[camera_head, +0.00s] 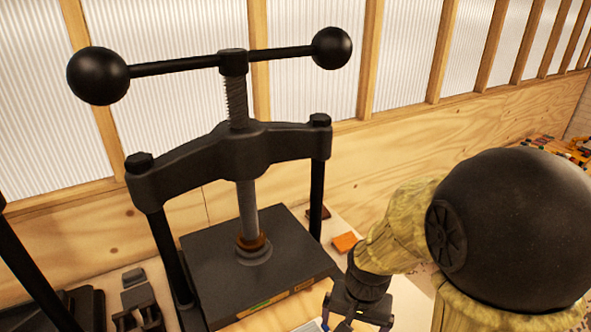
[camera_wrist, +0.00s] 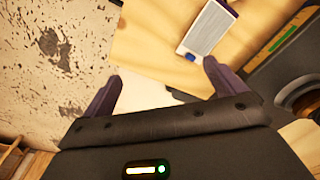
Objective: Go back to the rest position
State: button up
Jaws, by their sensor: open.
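My gripper (camera_head: 355,318) hangs at the lower middle of the head view, just right of a black screw press, with its fingertips partly cut off by the frame's bottom edge. In the wrist view my gripper (camera_wrist: 162,73) shows two dark purple fingers spread apart with nothing between them. Beyond the fingers lie a wooden surface (camera_wrist: 150,40) and a flat grey-and-white rectangular item (camera_wrist: 207,32) with a blue corner. The fingers look clear of it. My arm, with a large black round joint, fills the right of the head view.
The black press (camera_head: 235,150), with a ball-ended bar, stands left of my gripper. An orange block (camera_head: 345,242) lies behind my gripper. A dark clamp-like object (camera_head: 138,298) is at lower left. A wood-framed wall (camera_head: 390,140) closes the back. A speckled, worn surface (camera_wrist: 50,70) shows at left in the wrist view.

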jog(key=d+n, duration=0.1)
jog(key=s+d+r+n+t, duration=0.1)
jog(key=d+n, duration=0.1)
jog(key=shift+s+d+r+n+t, duration=0.15)
jog(key=shift+r+n+t, duration=0.2)
jog(key=shift+n+t, duration=0.05)
dwell(1.0)
